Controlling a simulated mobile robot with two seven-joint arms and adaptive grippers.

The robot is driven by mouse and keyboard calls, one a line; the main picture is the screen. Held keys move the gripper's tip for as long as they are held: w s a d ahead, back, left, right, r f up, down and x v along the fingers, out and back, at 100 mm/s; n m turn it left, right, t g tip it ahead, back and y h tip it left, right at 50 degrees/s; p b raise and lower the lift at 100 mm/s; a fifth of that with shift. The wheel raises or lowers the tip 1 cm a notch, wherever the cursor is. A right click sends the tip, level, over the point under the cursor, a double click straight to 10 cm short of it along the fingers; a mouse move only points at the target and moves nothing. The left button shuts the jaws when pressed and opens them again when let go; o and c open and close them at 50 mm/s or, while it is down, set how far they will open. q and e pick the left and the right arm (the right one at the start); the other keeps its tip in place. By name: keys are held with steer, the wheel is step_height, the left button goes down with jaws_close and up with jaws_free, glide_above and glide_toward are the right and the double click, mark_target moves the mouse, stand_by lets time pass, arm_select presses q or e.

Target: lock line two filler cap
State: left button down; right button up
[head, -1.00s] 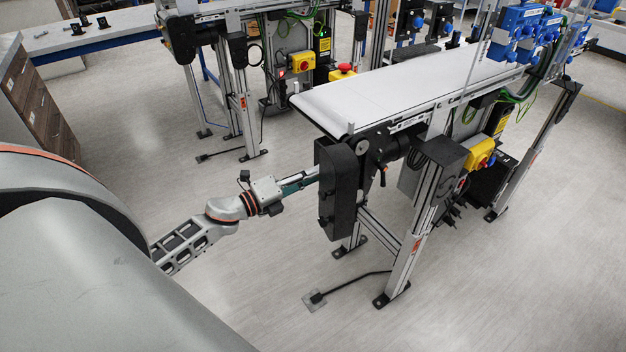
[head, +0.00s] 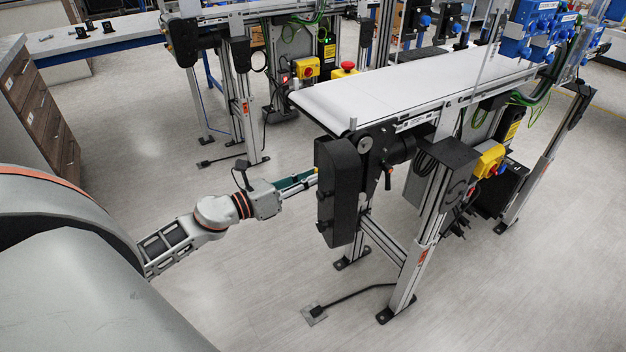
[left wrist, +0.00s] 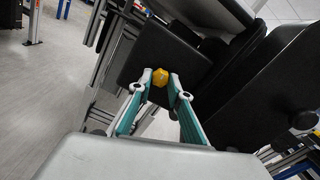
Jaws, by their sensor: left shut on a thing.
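A small yellow cap (left wrist: 161,77) sits between my left fingertips in the left wrist view, in front of a dark block (left wrist: 165,52). Its yellow also shows at the fingertips in the head view (head: 316,170). My left gripper (left wrist: 160,80), with green-sided fingers, is shut on the cap. In the head view my left gripper (head: 314,174) reaches to the left side of the black housing (head: 336,190) at the conveyor's near end. I cannot tell how the cap is seated. My right gripper is in neither view.
The white-belted conveyor (head: 410,85) runs back to the right, with a yellow switch box (head: 489,160) on its frame. Metal legs and a floor cable (head: 355,298) stand near the housing. A second conveyor stands behind. Floor at left is open.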

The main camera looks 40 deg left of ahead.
arm_select(q)
steer(key=shift+f+m, duration=0.1)
steer(key=shift+m, duration=0.5)
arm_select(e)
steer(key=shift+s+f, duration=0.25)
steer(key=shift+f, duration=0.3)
arm_select(q)
steer(key=c, duration=1.9)
jaws_free()
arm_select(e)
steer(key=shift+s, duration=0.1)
arm_select(q)
steer(key=shift+s, duration=0.1)
steer(key=v, duration=1.1)
steer(key=shift+s+a, duration=0.2)
steer(key=shift+s, duration=0.15)
steer(key=shift+d, duration=0.1)
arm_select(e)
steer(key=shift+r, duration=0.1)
